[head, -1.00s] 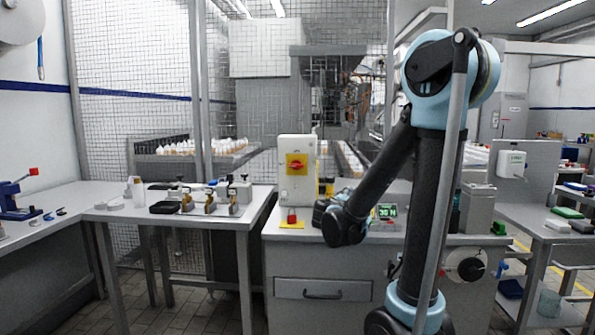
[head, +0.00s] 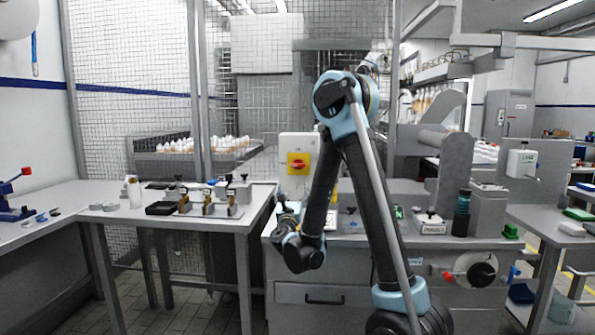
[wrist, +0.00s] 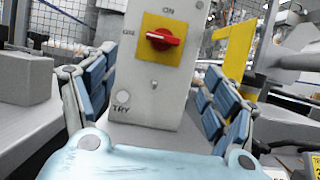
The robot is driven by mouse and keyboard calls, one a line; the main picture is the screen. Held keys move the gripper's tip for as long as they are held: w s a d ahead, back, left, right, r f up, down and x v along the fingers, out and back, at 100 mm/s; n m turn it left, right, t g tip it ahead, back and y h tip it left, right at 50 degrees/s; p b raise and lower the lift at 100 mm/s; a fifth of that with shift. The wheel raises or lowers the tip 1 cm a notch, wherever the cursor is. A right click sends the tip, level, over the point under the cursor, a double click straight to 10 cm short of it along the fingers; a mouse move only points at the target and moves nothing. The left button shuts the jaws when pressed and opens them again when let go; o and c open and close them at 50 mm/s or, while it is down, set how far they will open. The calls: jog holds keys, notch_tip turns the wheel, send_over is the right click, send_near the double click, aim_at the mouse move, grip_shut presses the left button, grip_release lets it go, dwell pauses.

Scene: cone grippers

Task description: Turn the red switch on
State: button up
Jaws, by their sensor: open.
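The red switch (head: 298,163) is a rotary knob on a yellow plate on the front of a pale upright box (head: 297,143). In the wrist view the red knob (wrist: 165,39) lies nearly level, with an "ON" mark above it and another mark to its left. My gripper (head: 287,207) is in front of and below the box, partly hidden by its own links in the head view. In the wrist view its blue-padded fingers (wrist: 155,95) are spread apart, one to each side of the box. Nothing is between them but the view of the box; contact cannot be told.
The box stands on a grey bench (head: 350,266). A yellow post (wrist: 239,45) rises to the right of the box in the wrist view. A dark bottle (head: 461,213) stands on the bench to the right. A side table (head: 243,222) with clamps is at the left.

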aim_at(297, 166)
jog(key=x, duration=1.6)
jog(key=shift+w+d+r, duration=0.15)
jog(key=shift+w+d, duration=0.15)
jog(key=shift+d, duration=0.05)
jog(key=c, duration=1.1)
jog(key=shift+o, duration=0.2)
jog(key=shift+a, duration=0.15)
